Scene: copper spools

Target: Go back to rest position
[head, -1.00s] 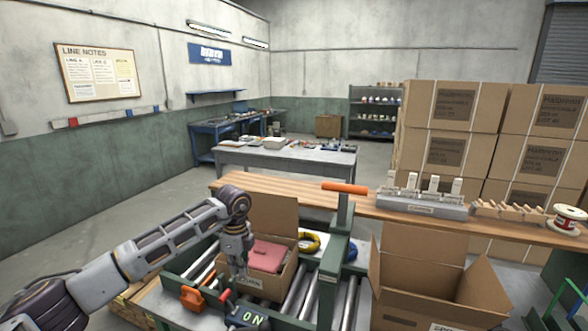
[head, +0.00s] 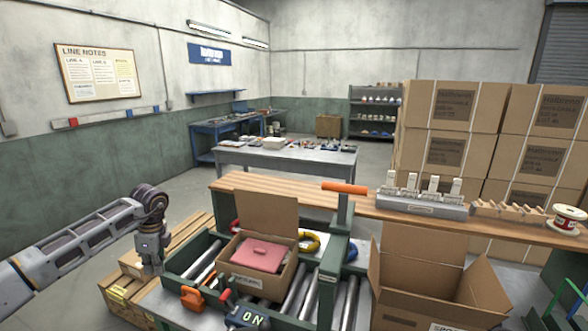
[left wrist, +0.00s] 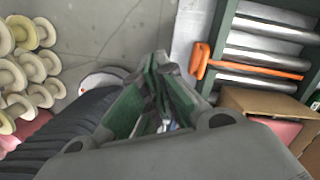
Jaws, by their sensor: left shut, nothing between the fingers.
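My left gripper (head: 151,264) hangs pointing down at the left of the roller conveyor (head: 180,262), apart from everything. It is shut and empty. In the left wrist view its fingers (left wrist: 162,75) meet above the floor and the conveyor's edge. An open cardboard box (head: 262,284) with a pink lid-like piece (head: 259,254) inside stands on the rollers to the gripper's right. My right gripper is in neither view.
An orange clamp-like part (head: 192,300) sits on the conveyor's front edge. Wooden crates (head: 120,290) lie below my left arm. An empty open box (head: 425,285) stands at right. A wooden bench (head: 285,198) runs behind, with a copper spool (head: 566,219) at its right end.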

